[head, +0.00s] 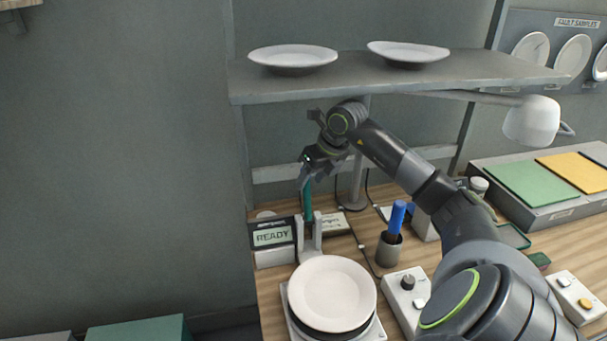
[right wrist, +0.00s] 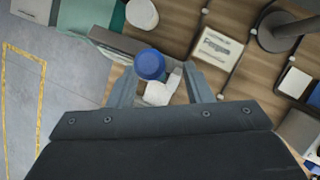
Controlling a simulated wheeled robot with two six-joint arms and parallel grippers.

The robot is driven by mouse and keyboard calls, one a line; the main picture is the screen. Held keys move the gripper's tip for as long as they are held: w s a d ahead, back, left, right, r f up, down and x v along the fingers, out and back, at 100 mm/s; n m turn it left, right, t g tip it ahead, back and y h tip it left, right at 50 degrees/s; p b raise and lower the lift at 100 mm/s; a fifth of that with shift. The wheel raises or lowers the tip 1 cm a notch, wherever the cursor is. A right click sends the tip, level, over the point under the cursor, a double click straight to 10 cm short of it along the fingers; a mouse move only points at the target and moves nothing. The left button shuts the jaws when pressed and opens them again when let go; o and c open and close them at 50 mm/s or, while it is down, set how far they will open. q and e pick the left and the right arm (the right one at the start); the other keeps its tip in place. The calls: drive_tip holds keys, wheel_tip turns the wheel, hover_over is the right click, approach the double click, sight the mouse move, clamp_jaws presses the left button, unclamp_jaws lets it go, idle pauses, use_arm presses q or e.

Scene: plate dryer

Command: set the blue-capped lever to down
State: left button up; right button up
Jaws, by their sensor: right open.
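The blue-capped lever shows in the right wrist view as a round blue cap (right wrist: 150,63), seen from above between the two fingers. My right gripper (right wrist: 163,88) is open around the cap's near side, with gaps at both fingers and no clear contact. In the head view my right gripper (head: 310,165) hangs above two white posts beside the READY display box (head: 272,236). A teal upright shape (head: 308,205) stands below the gripper there; I cannot tell whether it is the lever's shaft. The cap is hidden in the head view. My left gripper is out of view.
A white plate (head: 332,290) lies on the unit in front of the posts. A dark cup (head: 389,250) with blue-handled items and a control box (head: 406,297) stand to the right. A shelf (head: 400,75) with two plates runs above the gripper. A lamp (head: 531,121) hangs right.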

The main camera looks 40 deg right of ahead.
drive_tip(key=shift+w+a+r, duration=0.1)
drive_tip(key=shift+w+a, duration=0.1)
drive_tip(key=shift+w, duration=0.3)
drive_tip(key=shift+w+a, duration=0.15)
drive_tip(key=shift+w, duration=0.35)
drive_tip(key=shift+w+f+p, duration=0.15)
drive_tip(key=shift+f+p, duration=0.1)
drive_tip(key=shift+p, duration=0.35)
drive_tip(key=shift+f, duration=0.4)
clamp_jaws()
